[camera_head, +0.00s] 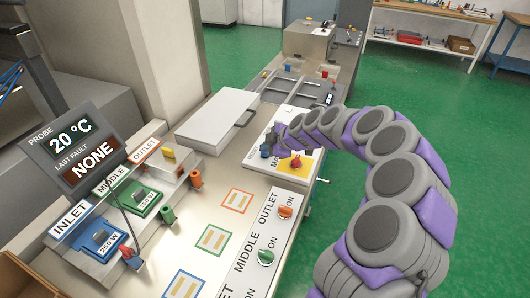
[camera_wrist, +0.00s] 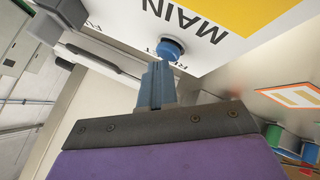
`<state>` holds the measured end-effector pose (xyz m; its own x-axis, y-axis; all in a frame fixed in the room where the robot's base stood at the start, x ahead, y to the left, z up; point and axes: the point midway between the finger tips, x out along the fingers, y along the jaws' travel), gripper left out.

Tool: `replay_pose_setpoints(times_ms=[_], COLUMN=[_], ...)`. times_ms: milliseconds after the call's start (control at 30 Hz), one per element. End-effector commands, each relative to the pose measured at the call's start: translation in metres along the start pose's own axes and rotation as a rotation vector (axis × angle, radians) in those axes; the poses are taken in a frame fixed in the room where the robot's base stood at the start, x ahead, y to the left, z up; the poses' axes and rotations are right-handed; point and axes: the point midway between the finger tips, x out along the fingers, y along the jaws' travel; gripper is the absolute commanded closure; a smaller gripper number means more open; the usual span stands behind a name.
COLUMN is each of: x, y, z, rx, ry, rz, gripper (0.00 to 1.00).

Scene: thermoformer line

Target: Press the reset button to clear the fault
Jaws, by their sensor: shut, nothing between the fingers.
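The blue round reset button (camera_wrist: 172,47) sits on a white panel in the wrist view, beside partly covered lettering. My gripper (camera_wrist: 159,68) is shut and empty, its fingertips right at the button's near edge. I cannot tell whether they touch it. In the head view my gripper (camera_head: 268,149) is over the left part of the white panel (camera_head: 290,175), and the button cannot be made out there. The display (camera_head: 76,146) reads PROBE 20 °C and LAST FAULT NONE.
A main switch with a yellow plate (camera_head: 296,164) and red knob is just right of my gripper. A grey lidded box (camera_head: 217,118) stands to the left. Green floor is clear on the right.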

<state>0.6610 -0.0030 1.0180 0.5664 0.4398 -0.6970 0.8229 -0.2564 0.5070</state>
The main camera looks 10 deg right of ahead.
Motion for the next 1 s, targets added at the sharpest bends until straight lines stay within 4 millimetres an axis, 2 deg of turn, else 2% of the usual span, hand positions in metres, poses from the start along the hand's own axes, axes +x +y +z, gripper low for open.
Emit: replay_pose_setpoints(times_ms=[333, 700, 1000], x=[0.0, -0.012, -0.013], y=[0.0, 0.009, 0.01], z=[0.0, -0.007, -0.008], rx=[0.0, -0.001, 0.0], ry=[0.0, -0.001, 0.0], rz=[-0.001, 0.001, 0.0], gripper=[1.0, 1.0, 1.0])
